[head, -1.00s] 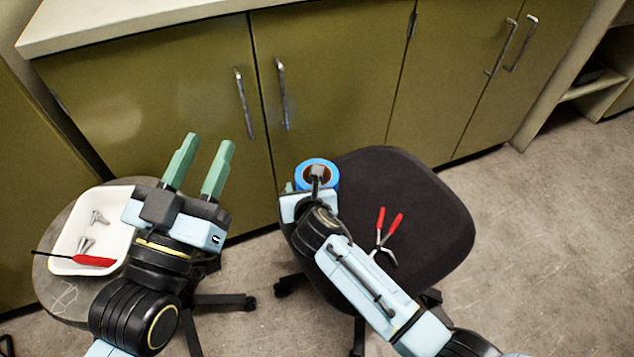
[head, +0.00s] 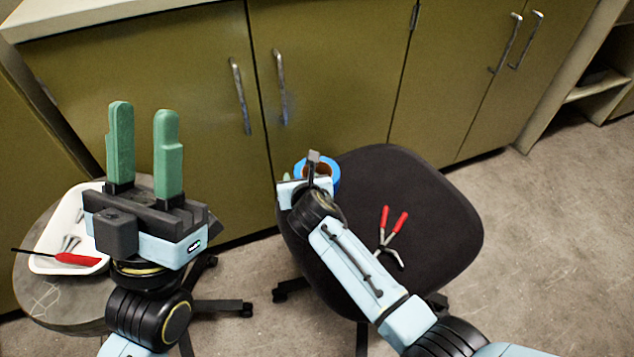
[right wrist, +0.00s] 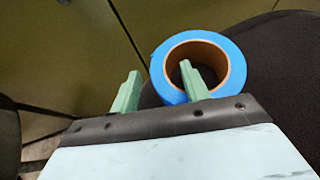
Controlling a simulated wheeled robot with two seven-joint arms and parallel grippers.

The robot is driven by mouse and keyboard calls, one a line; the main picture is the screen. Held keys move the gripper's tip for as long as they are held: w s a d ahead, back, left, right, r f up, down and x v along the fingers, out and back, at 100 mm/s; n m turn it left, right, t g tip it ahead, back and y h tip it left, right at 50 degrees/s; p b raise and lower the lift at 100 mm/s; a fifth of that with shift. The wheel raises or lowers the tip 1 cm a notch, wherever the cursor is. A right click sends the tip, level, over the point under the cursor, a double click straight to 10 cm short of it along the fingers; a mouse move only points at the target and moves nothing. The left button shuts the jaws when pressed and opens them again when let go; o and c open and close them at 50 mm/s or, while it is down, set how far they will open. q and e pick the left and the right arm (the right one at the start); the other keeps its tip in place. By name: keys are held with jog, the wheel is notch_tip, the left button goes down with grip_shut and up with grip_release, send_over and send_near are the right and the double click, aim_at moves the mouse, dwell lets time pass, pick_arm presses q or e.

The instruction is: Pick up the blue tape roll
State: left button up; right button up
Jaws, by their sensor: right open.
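The blue tape roll (head: 327,168) lies near the far left edge of the dark chair seat, partly hidden by my right arm in the head view. In the right wrist view the tape roll (right wrist: 239,68) shows its brown core. My right gripper (right wrist: 160,88) is open. One green finger overlaps the roll's central hole and the other is outside its left side; I cannot tell how deep they reach. In the head view my right gripper (head: 291,183) is mostly hidden. My left gripper (head: 143,150) is open and empty, raised with its fingers up.
Red-handled pliers (head: 391,235) lie on the chair seat (head: 430,215). A white tray (head: 62,215) with metal parts and a red-handled tool (head: 76,259) stands on a round stool (head: 40,305) at left. Olive cabinets (head: 335,80) close off the back.

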jog(key=shift+w+a+f, duration=0.1)
jog(key=shift+w+f, duration=0.15)
jog(key=shift+w, duration=0.15)
grip_shut()
jog(key=shift+r, duration=0.1)
